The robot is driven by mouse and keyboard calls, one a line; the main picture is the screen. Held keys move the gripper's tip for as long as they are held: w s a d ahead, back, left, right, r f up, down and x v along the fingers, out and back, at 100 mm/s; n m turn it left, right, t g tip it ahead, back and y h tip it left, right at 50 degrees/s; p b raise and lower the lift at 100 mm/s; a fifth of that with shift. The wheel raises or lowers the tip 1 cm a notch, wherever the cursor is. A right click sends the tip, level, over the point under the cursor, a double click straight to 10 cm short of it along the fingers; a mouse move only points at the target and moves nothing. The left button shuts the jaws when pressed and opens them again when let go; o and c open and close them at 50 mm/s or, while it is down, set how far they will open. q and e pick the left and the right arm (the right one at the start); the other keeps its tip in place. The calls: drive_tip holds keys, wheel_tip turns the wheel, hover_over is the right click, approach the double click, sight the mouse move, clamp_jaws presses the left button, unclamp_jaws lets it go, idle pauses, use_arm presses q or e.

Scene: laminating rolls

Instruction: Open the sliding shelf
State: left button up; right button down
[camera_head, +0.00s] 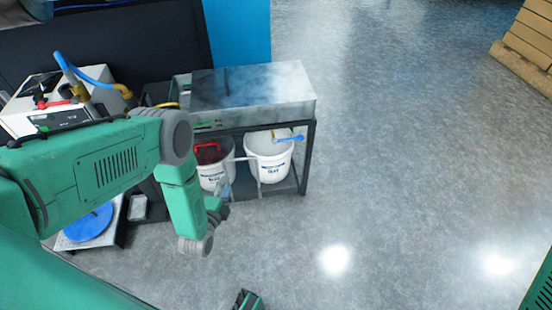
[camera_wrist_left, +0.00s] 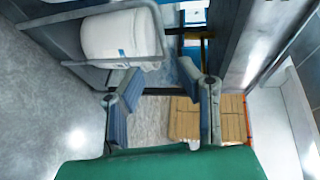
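The shelf unit has a shiny metal top (camera_head: 255,88) on a dark frame. Under it, a lower shelf with a pale rail (camera_head: 240,158) holds two white buckets, the left bucket (camera_head: 212,178) and the right bucket (camera_head: 268,165). I cannot tell how far the shelf is slid out. My left gripper (camera_head: 224,190) is low in front of the left bucket. In the left wrist view, its two blue-grey fingers (camera_wrist_left: 170,84) are apart with nothing between them. A white bucket (camera_wrist_left: 118,36) and a grey rail (camera_wrist_left: 105,63) lie just beyond the fingers.
A white machine (camera_head: 50,105) with blue and red hoses stands at the left. A blue disc (camera_head: 88,222) lies on a plate below it. The wrist view shows cardboard boxes (camera_wrist_left: 205,120). Open grey floor (camera_head: 410,150) fills the right side.

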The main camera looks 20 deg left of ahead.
sight(240, 160)
use_arm(q)
drive_tip(key=shift+b+x, duration=2.95)
drive_tip(key=shift+x, duration=4.1)
clamp_jaws()
